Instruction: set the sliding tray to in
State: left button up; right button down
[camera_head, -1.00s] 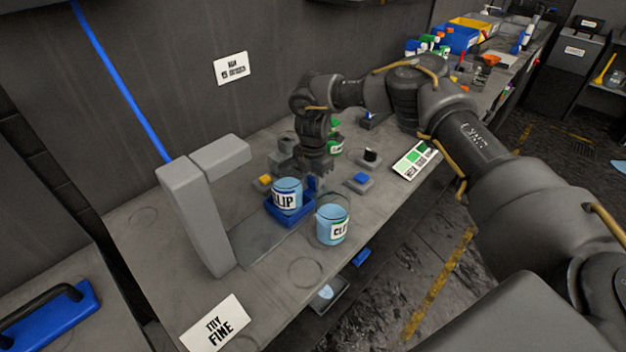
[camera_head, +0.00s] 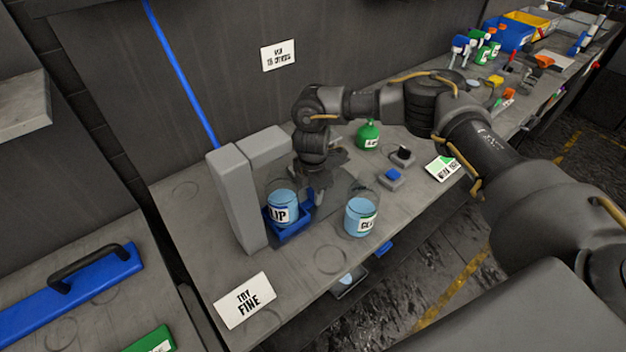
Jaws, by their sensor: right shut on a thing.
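The sliding tray (camera_head: 292,236) is blue and sits on the grey bench, close beside the grey arch-like frame (camera_head: 238,200). A light blue cup (camera_head: 283,210) with a white label stands in the tray. My right gripper (camera_head: 314,190) reaches down behind the cup, at the tray's far right side, and is shut at the tray's blue upright part. The cup and my own gripper hide part of the grip. My left gripper is out of view.
A second light blue cup (camera_head: 361,217) stands right of the tray. A green bottle (camera_head: 368,134) and a blue-topped block (camera_head: 391,177) are farther back. A white sign (camera_head: 245,299) lies at the front. The bench between the sign and second cup is clear.

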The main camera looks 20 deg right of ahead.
jog(key=shift+a, duration=0.15)
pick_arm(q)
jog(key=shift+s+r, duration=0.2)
pick_arm(e)
jog(key=shift+f, duration=0.1)
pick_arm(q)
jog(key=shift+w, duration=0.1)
pick_arm(e)
jog(key=shift+s, duration=0.1)
jog(key=c, duration=1)
grip_release()
jog(key=shift+a, duration=0.15)
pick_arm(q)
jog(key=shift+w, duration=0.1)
pick_arm(e)
jog(key=shift+r, duration=0.25)
pick_arm(q)
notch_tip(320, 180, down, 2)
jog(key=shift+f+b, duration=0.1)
jog(key=shift+b, duration=0.95)
pick_arm(e)
notch_tip(320, 180, up, 10)
jog(key=shift+r, duration=0.25)
